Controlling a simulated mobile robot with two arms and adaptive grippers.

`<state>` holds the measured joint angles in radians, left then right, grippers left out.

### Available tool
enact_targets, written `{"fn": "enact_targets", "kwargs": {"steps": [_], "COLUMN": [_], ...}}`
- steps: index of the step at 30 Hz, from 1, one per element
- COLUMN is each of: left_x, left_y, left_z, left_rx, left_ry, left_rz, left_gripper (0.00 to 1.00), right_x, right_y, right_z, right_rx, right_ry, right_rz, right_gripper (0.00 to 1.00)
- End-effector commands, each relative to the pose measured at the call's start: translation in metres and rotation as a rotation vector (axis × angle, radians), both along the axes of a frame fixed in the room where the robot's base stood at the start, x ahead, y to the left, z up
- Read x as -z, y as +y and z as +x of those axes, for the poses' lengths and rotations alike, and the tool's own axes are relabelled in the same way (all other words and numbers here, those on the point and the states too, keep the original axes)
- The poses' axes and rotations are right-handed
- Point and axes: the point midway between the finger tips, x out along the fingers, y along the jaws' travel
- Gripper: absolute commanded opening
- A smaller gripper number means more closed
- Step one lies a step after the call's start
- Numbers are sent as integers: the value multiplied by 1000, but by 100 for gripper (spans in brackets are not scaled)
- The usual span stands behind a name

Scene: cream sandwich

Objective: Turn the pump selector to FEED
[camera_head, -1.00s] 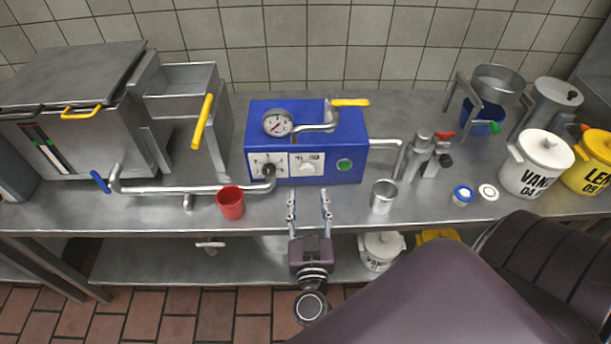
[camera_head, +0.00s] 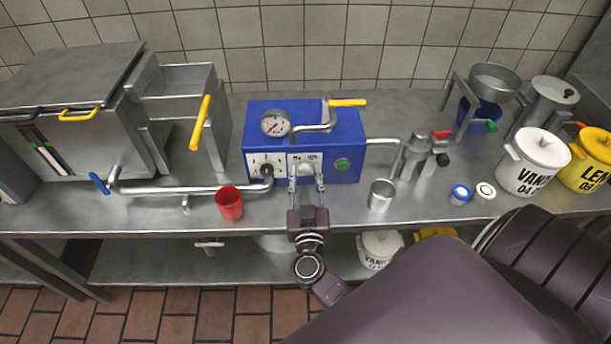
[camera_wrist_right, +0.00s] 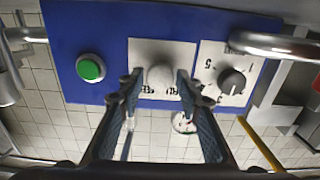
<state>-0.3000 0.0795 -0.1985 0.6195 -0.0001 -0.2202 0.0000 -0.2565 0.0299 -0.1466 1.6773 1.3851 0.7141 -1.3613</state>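The blue pump box (camera_head: 262,140) stands on the steel counter. The pump selector, a round white knob on a white label plate, shows in the right wrist view (camera_wrist_right: 160,75). Its label text is partly hidden and I cannot read its setting. My right gripper (camera_head: 306,178) reaches the box front from below. It also shows in the right wrist view (camera_wrist_right: 158,88), open, one fingertip on each side of the white knob, with a small gap visible on both sides. My left gripper is not in view.
A black dial (camera_wrist_right: 231,81) and a green button (camera_wrist_right: 90,68) flank the selector. A pressure gauge (camera_head: 275,123) and a yellow-handled lever (camera_head: 347,103) are on top. A red cup (camera_head: 229,203) and a steel cup (camera_head: 380,196) stand in front. Steel pipes run out from both sides.

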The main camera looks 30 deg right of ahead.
Motion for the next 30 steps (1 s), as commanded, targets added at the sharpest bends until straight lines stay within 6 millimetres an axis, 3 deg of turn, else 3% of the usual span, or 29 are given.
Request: {"fn": "enact_targets", "kwargs": {"steps": [8, 20, 30], "left_x": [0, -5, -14], "left_y": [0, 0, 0], "left_z": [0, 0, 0], "left_rx": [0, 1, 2], "left_ry": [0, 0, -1], "left_rz": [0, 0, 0], "left_gripper": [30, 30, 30], "right_x": [0, -1, 0], "right_y": [0, 0, 0], "right_z": [0, -1, -1], "right_rx": [0, 2, 1], "right_ry": [-1, -45, -189], "right_rz": [1, 78, 314], "right_gripper": [1, 1, 1]}}
